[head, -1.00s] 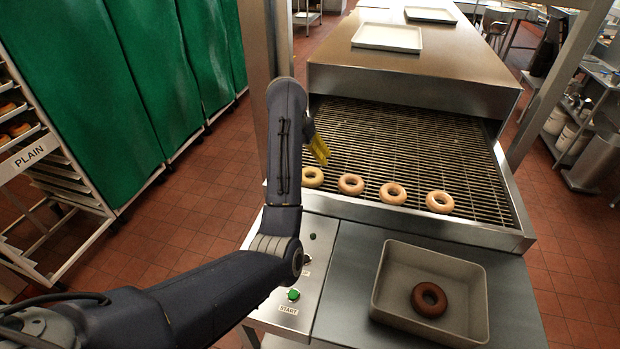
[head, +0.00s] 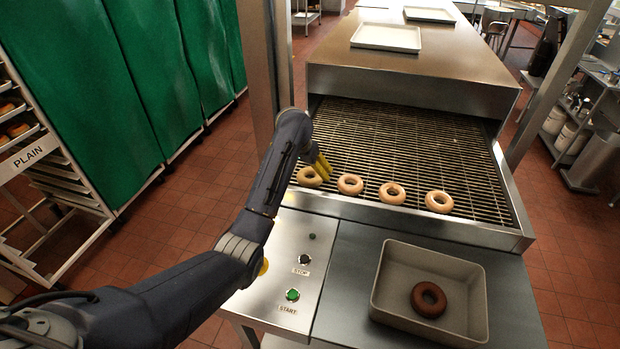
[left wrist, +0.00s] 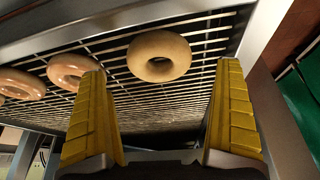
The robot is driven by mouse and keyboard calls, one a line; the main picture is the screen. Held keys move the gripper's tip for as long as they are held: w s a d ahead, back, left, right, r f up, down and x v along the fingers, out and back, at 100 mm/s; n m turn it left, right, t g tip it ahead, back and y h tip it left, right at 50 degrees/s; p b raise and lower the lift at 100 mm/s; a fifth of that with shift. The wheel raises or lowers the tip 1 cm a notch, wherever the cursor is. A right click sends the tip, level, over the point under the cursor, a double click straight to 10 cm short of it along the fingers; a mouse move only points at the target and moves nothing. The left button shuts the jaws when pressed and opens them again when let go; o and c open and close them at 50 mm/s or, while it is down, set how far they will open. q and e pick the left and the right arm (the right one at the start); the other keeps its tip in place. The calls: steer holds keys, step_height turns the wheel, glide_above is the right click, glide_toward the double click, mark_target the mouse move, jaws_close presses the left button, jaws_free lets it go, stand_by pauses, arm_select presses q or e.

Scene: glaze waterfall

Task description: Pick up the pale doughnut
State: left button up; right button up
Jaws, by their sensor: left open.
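The pale doughnut (head: 308,183) is the leftmost in a row on the wire conveyor. It looks matte in the left wrist view (left wrist: 152,42), while its neighbours are shiny. My left gripper (head: 320,163), with yellow fingers, is beside and partly over it in the head view. In the left wrist view, the open fingers are spread with the pale doughnut just beyond the tips, between them in the picture. The gripper is empty, and I cannot tell whether a finger touches the doughnut. My right gripper is not in view.
Shinier doughnuts (head: 350,192) lie to the right on the conveyor (head: 400,145). A metal tray (head: 383,275) holding a brown doughnut (head: 429,310) stands in front, beside a panel with a green start button (head: 292,295). The conveyor's metal frame edge runs close by.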

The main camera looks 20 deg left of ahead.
mark_target(310, 176)
arm_select(q)
steer(key=shift+x, duration=2.55)
steer(key=c, duration=1.2)
